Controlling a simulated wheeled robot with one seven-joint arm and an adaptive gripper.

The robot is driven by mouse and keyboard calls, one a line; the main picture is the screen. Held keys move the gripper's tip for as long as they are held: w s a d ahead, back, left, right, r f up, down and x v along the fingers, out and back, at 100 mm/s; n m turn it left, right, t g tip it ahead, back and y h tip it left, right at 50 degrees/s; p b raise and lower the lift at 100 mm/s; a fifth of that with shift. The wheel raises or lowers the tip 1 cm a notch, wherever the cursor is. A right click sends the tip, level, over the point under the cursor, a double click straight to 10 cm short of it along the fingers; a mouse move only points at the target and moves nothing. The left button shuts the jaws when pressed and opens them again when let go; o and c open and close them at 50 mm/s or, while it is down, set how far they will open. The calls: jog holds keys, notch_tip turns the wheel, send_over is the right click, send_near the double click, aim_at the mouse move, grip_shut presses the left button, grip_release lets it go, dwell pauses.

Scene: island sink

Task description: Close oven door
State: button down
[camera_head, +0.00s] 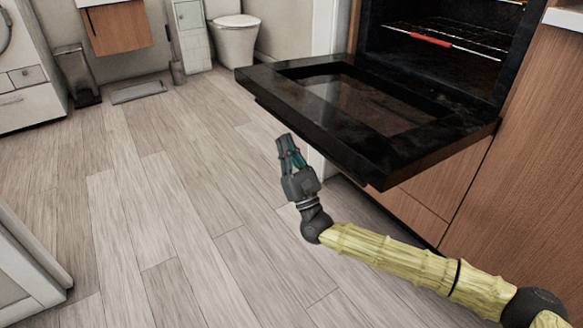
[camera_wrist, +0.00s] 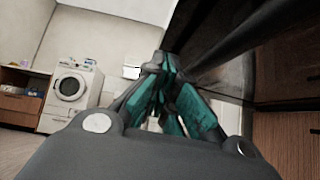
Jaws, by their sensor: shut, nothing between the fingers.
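The black oven door (camera_head: 370,108) is folded down and open in the head view, roughly level, with a glass pane in its middle. The oven cavity (camera_head: 440,45) behind it is open. My gripper (camera_head: 285,142) is shut and empty, beside the door's outer edge and a little below it in the picture. I cannot tell whether it touches the door. In the wrist view my gripper's fingers (camera_wrist: 170,75) are together, with the dark door (camera_wrist: 225,75) close to their right.
Wire racks (camera_head: 445,38) with a red strip sit inside the oven. Wooden cabinets (camera_head: 525,165) stand at the right. A toilet (camera_head: 235,40) and bin (camera_head: 77,75) are far back. A washing machine (camera_wrist: 75,83) shows in the wrist view. The wooden floor (camera_head: 150,200) left of the door is clear.

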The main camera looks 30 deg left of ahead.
aim_at(280, 114)
jog(key=shift+w+d+r+b, duration=0.15)
jog(key=shift+r+b, duration=0.55)
jog(key=shift+r, duration=1)
jog(key=shift+r, duration=0.2)
